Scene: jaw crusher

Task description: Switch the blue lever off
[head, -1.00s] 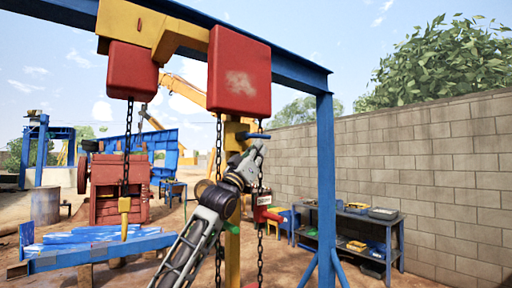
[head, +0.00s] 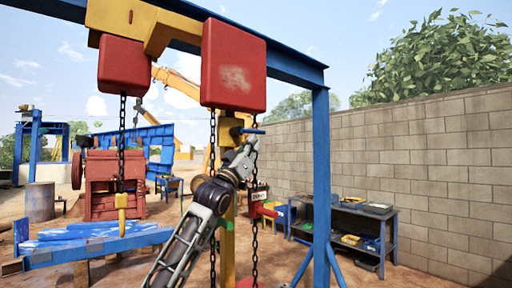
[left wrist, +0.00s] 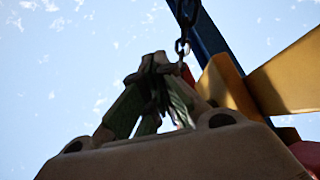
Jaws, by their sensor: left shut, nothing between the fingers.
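The blue lever (head: 252,131) sticks out sideways from the upper part of the yellow post (head: 228,133) in the head view. My left gripper (head: 250,146) is just below the lever, pointing up, shut and empty. Whether it touches the lever cannot be told. In the left wrist view the fingers of my left gripper (left wrist: 158,70) meet at their tips, with sky behind. The lever is not clear in that view. My right gripper is not in view.
Chains (head: 255,220) hang beside the post from the red blocks (head: 233,66). A blue upright (head: 321,180) stands to the right. A blue table (head: 345,222) with trays stands along the block wall (head: 430,180). A red crusher (head: 115,185) stands at the left.

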